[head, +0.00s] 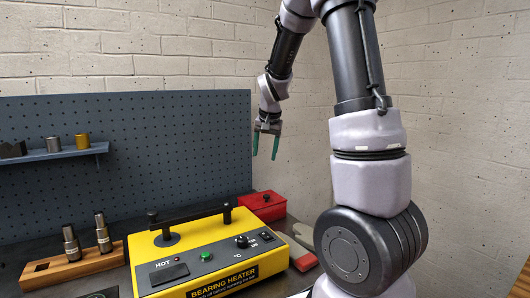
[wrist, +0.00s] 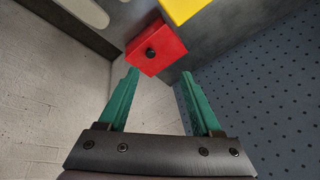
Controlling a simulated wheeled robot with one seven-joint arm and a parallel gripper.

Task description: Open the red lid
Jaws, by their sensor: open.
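The red lid (head: 262,199) tops a small red box (head: 268,212) at the back right of the bench in the head view. A dark knob (head: 266,197) sits on the lid. In the wrist view the red lid (wrist: 163,53) and its knob (wrist: 151,53) show just beyond the fingertips. The lid looks closed. My gripper (head: 265,146) hangs above the box, its green fingers pointing down, apart and empty. In the wrist view my gripper (wrist: 160,74) is open, with the knob between the lines of its fingers but not touching them.
A yellow bearing heater (head: 205,257) with a black bar across its top stands left of the box. A wooden block (head: 75,265) with metal tools is further left. A blue pegboard (head: 130,150) with a small shelf (head: 55,153) rises behind. A red-handled item lies right of the heater.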

